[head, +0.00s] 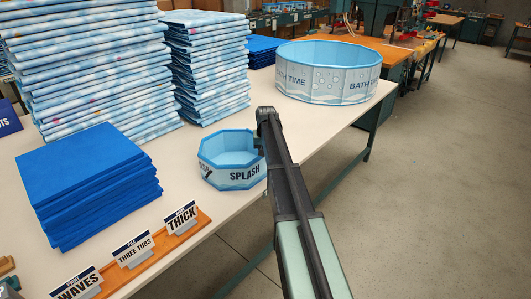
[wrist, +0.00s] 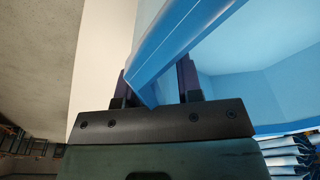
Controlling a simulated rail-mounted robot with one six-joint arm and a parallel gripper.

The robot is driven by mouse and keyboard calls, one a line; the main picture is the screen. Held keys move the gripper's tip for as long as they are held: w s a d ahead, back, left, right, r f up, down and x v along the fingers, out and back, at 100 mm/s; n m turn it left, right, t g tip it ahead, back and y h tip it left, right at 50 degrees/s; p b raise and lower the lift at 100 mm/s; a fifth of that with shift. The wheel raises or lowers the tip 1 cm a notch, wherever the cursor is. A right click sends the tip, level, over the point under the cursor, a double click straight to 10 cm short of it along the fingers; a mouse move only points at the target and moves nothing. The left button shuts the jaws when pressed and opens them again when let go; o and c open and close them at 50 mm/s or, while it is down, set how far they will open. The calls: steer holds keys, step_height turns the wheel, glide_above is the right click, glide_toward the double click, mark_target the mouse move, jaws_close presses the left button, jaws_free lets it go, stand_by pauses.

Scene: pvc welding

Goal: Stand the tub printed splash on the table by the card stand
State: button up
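The splash tub (head: 244,176) is a small light-blue eight-sided open tub with a dark "SPLASH" print on its front. It is upright over the near side of the table. I cannot tell whether its base touches the table. My gripper (head: 264,140) is at its right wall. In the wrist view, my gripper's fingers (wrist: 154,82) are on both sides of the tub's blue rim (wrist: 190,42), which fills the gap between them. The card stand (head: 152,257) is an orange wooden strip at the table's front edge, holding cards including "THICK", "THREE TUBS" and "WAVES".
A stack of blue sheets (head: 85,185) lies left of the tub, behind the card stand. Tall stacks of patterned sheets (head: 85,75) and (head: 208,70) more sheets stand behind. A large "BATH TIME" tub (head: 325,85) is at the far right. Bare table (head: 185,185) lies between tub and blue stack.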

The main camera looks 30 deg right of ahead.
steer(key=r+p, duration=0.4)
steer(key=s+r+p, duration=0.1)
steer(key=r+p, duration=0.7)
steer(key=shift+s+a+r+p, duration=0.15)
steer(key=shift+a+r+p, duration=0.1)
steer(key=shift+a+p, duration=0.1)
steer(key=s+a+n+g, duration=0.1)
steer(key=s+a+n, duration=0.4)
steer(key=s+a, duration=2.4)
steer(key=shift+a+f+n+y, duration=0.25)
steer(key=shift+a+n+y, duration=0.05)
steer(key=shift+a, duration=0.9)
